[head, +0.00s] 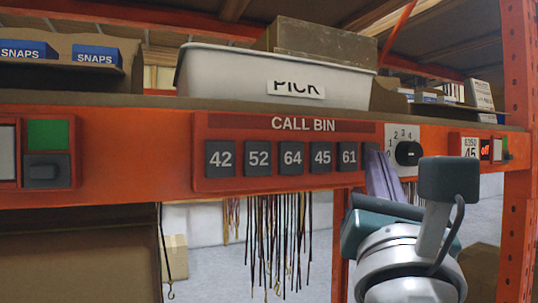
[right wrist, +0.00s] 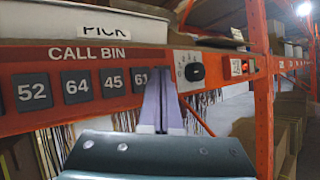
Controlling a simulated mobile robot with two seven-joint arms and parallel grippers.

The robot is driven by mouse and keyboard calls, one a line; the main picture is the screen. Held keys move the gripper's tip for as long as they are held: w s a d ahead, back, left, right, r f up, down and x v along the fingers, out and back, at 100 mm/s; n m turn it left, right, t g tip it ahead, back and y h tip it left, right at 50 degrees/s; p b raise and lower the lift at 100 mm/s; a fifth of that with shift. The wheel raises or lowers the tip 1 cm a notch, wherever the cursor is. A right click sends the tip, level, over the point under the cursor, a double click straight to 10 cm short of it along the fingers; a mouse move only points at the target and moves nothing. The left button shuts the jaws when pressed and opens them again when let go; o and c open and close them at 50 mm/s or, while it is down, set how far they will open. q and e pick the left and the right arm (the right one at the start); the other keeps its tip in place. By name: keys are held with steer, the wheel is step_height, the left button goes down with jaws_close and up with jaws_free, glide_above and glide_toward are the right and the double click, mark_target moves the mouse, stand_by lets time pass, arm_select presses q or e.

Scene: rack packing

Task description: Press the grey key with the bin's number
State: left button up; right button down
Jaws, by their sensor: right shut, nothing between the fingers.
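The red CALL BIN panel (head: 303,124) holds a row of grey keys: 42 (head: 220,159), 52 (head: 258,158), 64 (head: 291,157), 45 (head: 320,157) and 61 (head: 347,156). A further grey key at the row's right end is mostly hidden by my fingers, its number unreadable. My right gripper (head: 379,165) is shut and empty, its tips in front of the panel's right end, just right of 61. Whether they touch is unclear. In the right wrist view the closed fingers (right wrist: 159,92) overlap the right side of key 61 (right wrist: 140,80). My left gripper is not in view.
A white bin (head: 235,75) with a PICK label stands on the shelf above. Right of the panel are a black rotary knob (head: 408,153) and a white label (head: 469,146) reading 45. A green-topped switch (head: 47,150) is at left. Cords (head: 280,230) hang below.

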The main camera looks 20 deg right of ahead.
steer(key=s, duration=0.3)
steer(key=shift+s+d, duration=0.1)
steer(key=shift+s, duration=0.15)
stand_by(0.6)
steer(key=w+a+n+t+y+p, duration=0.1)
steer(key=a+n+y+p, duration=0.1)
steer(key=a+n+y, duration=0.7)
steer(key=a+n+t+y+p, duration=0.15)
steer(key=n+y, duration=0.55)
steer(key=n, duration=0.7)
steer(key=s+a+f+n+g+y+p, duration=0.3)
steer(key=a+f+n+g, duration=0.3)
steer(key=n, duration=0.5)
steer(key=s+d+f+n+g+h+p, duration=0.2)
steer(key=s+d+f+n+g+h, duration=0.1)
steer(key=s+d+f+n+g, duration=0.35)
steer(key=s+d+f+n+g+h+p, duration=0.2)
steer(key=s+d+f+n+g+h, duration=0.15)
steer(key=s+f+n+g, duration=0.5)
step_height(320, 180, up, 40)
steer(key=s+m+t+p, duration=0.1)
steer(key=t+p, duration=0.1)
steer(key=p, duration=3.5)
steer(key=shift+s+d+r+m, duration=0.2)
steer(key=shift+s+d+m, duration=0.2)
steer(key=shift+d, duration=0.05)
